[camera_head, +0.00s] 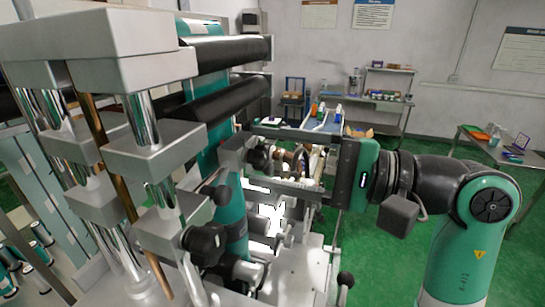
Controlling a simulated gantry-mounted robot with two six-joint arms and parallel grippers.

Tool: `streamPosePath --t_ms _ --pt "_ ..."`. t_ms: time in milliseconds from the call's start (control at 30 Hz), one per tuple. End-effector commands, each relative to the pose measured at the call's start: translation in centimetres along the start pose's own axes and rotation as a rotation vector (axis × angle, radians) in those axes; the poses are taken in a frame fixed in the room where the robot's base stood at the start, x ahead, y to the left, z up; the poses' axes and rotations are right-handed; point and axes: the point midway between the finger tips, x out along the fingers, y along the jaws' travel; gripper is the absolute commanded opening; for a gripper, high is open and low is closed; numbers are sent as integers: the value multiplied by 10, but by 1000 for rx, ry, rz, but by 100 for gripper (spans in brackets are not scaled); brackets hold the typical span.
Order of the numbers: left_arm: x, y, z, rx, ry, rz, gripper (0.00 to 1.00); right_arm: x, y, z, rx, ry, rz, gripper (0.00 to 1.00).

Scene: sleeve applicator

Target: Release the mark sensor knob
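My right gripper (254,155) reaches in from the right, its two long grey fingers pointing left at the machine. The fingers stand wide apart, one above and one below. A black round knob (260,158) shows in the gap between them near the tips; it seems to be the mark sensor knob, though no label is readable. I cannot tell whether either finger touches it. Parts of the bracket around the knob are hidden behind the fingers.
The sleeve applicator's grey blocks and chrome posts (160,145) fill the left. Black rollers (230,50) sit above. Green floor (375,260) is open at right; side tables (500,150) stand behind.

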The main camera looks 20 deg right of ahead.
Motion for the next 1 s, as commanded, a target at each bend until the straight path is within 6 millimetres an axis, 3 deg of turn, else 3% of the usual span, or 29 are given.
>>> streamPosePath --t_ms 267,700,833,1000 --pt "-2 0 1 0 0 0 50 -7 1 -1 1 2 0 68" --pt "-12 0 11 0 0 0 50 -100 1 -1 -1 4 -1 68" --pt "-13 0 12 0 0 0 50 -114 0 -1 -1 2 0 68" --pt "-13 0 12 0 0 0 50 -117 0 0 0 0 1 68"
